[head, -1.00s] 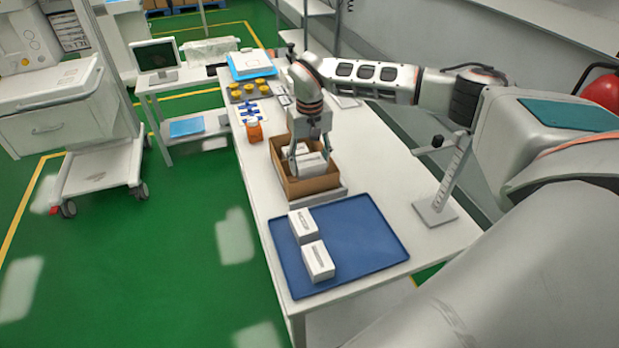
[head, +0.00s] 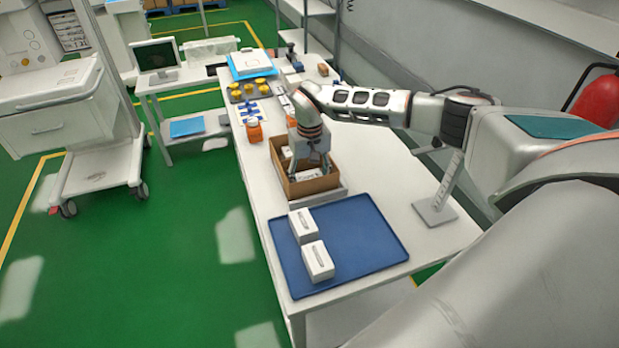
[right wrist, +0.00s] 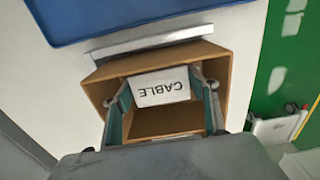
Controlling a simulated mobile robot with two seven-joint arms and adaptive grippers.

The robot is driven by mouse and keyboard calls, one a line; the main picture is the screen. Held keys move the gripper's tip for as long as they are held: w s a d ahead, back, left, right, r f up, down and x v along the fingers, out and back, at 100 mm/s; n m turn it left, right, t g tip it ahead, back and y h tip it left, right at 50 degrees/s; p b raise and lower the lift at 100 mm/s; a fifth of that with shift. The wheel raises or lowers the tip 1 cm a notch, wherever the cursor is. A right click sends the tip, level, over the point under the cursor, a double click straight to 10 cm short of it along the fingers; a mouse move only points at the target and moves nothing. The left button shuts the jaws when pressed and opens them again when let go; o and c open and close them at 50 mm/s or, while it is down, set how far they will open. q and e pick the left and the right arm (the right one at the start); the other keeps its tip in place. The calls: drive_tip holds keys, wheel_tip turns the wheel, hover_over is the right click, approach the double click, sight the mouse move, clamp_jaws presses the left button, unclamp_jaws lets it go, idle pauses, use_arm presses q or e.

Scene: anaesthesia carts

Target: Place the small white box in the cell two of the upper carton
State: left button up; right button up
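The brown open carton (head: 318,184) stands on the table, just behind the blue tray. My right gripper (head: 309,172) reaches down into it, at the end nearest the tray. Its fingers lie against both sides of a small white box (head: 309,175). In the right wrist view, the box (right wrist: 160,87) shows the word CABLE, and the fingers of my right gripper (right wrist: 162,90) flank it inside the carton (right wrist: 218,66). Another white piece (head: 287,152) shows at the carton's far left corner. The box's underside and the carton floor below it are hidden. My left gripper is out of view.
Two white boxes (head: 303,226) (head: 318,262) lie on the left part of the blue tray (head: 365,240); its right side is bare. An orange bottle (head: 254,131) and yellow-capped jars (head: 249,89) stand further back. A grey stand (head: 436,211) is at the right.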

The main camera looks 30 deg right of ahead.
sight(309, 177)
drive_tip(key=shift+r, duration=0.1)
wheel_tip(309, 177, up, 12)
idle(0.7)
idle(0.5)
